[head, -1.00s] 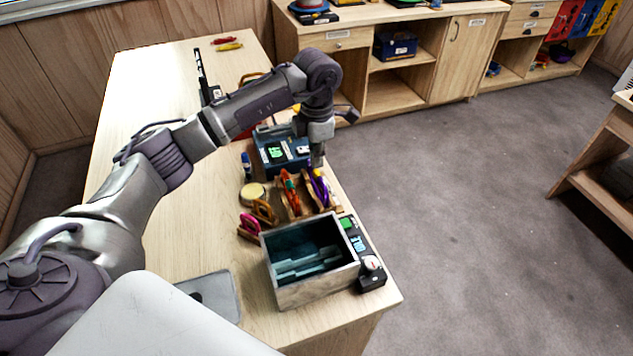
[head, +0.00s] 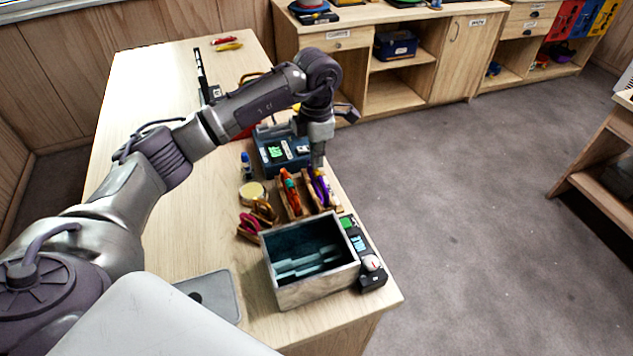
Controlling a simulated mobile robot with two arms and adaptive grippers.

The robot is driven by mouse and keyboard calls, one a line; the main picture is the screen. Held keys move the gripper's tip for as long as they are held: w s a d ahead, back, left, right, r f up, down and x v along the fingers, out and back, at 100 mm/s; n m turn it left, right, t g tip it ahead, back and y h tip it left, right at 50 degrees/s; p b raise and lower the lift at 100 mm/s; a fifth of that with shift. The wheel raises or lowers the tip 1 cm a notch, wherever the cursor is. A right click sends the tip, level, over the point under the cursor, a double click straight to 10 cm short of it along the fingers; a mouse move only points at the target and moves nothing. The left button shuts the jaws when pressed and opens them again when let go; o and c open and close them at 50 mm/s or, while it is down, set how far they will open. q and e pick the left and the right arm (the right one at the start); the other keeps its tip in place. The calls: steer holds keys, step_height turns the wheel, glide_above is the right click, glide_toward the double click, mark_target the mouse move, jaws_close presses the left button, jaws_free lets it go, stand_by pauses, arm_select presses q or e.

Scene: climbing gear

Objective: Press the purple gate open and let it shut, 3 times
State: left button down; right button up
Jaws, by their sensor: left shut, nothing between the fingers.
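A purple carabiner (head: 321,190) stands in a wooden holder near the right edge of the light wood table. Its gate is too small to make out clearly. My left gripper (head: 318,164) points down right above the carabiner's upper end, shut and with nothing held. Whether the fingertips touch the gate cannot be told. My right gripper is not in view.
An orange-red carabiner (head: 290,190) and a pink one (head: 249,223) stand in holders left of the purple one. An open grey box (head: 318,291) and a black device (head: 371,271) stand in front. A blue case (head: 270,160) is behind. Floor at right is free.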

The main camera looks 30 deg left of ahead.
mark_target(316, 172)
arm_select(q)
steer(key=shift+f+b, duration=1.15)
steer(key=shift+f, duration=0.5)
steer(key=shift+r+p, duration=2.1)
steer(key=shift+r, duration=1.5)
steer(key=shift+f+b, duration=0.95)
steer(key=shift+f, duration=0.95)
steer(key=shift+f, duration=0.1)
